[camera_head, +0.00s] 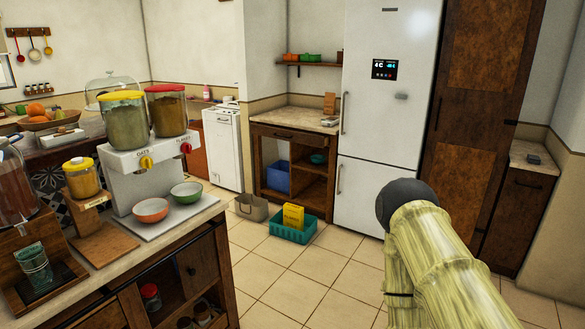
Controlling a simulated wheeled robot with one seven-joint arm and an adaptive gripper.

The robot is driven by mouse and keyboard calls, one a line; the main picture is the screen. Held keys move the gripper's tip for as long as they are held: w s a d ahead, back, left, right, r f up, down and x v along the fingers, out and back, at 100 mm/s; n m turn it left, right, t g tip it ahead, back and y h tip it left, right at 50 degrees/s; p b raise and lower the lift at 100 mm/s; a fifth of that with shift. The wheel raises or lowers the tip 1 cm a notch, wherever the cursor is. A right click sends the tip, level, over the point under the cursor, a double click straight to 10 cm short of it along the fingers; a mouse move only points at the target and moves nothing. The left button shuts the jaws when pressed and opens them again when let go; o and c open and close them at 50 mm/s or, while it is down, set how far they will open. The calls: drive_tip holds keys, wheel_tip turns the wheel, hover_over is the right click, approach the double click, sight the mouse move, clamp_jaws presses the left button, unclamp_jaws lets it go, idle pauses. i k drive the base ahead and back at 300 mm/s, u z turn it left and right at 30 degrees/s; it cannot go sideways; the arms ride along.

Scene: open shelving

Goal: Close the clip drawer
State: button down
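I cannot tell which drawer is the clip drawer; no clips are visible. A wooden drawer front (290,136) under the back counter looks shut. The near wooden counter at lower left has a front panel with a dark knob (192,270), beside an open shelf bay. The low dark cabinet at right has a front with a handle (525,187), which looks shut. My arm (435,255), pale and wood-grained with a black rounded joint, rises at lower right. My gripper is not in view.
A white fridge (388,100) stands at the back. A teal crate (292,232) with a yellow box and a grey basket (252,207) are on the floor. The near counter carries dispensers (140,150) and two bowls (186,192). The tiled floor (310,285) in the middle is clear.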

sight(321, 140)
drive_tip(key=z, duration=0.3)
drive_tip(key=i, duration=3.55)
drive_tip(key=u, duration=0.85)
drive_tip(key=i, duration=1.2)
drive_tip(key=u, duration=0.5)
